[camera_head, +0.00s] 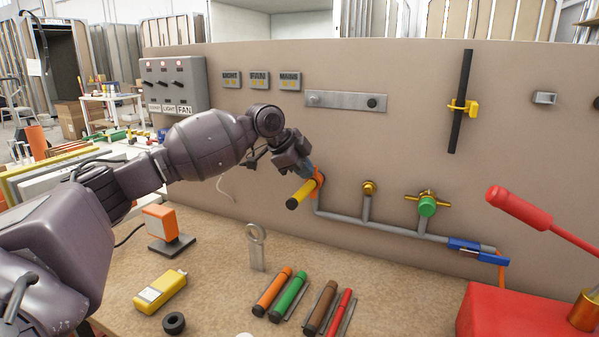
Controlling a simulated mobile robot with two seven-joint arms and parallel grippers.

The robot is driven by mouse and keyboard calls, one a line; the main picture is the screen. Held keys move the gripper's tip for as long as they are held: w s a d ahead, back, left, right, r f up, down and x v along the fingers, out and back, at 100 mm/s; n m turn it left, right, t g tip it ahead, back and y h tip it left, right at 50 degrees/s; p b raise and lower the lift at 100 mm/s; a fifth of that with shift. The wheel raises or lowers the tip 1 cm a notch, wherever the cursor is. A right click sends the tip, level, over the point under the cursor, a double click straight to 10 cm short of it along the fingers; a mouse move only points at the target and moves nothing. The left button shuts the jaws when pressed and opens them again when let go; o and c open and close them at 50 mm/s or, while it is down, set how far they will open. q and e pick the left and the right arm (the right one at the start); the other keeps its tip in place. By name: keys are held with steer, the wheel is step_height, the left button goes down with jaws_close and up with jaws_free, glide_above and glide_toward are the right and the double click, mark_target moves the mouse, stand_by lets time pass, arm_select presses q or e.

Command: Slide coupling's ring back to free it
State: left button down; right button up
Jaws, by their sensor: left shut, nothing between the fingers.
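My left gripper (308,170) is shut at the wall, with its fingertips close against a yellow cylinder with a dark end (301,194). An orange ring-like part (319,178) shows beside the fingertips, at the upper end of the yellow cylinder and the top of the grey pipe (350,219). The gripper partly hides this spot, and I cannot tell whether it touches the ring. A blue fitting (464,246) sits at the right end of the pipe, with an orange line below it. I cannot tell which part is the coupling. My right gripper is not in view.
A brass fitting (369,188) and a green-and-brass valve (427,206) stand on the pipe. On the bench are several coloured cylinders (289,297), a yellow box (160,291), an orange block on a stand (160,222) and a red box with a lever (500,312).

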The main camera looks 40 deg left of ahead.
mark_target(309, 180)
arm_select(q)
steer(key=shift+w+a, duration=0.2)
steer(key=shift+w, duration=0.5)
steer(key=shift+w+a+r, duration=0.15)
steer(key=shift+w, duration=0.65)
steer(key=shift+a, duration=0.1)
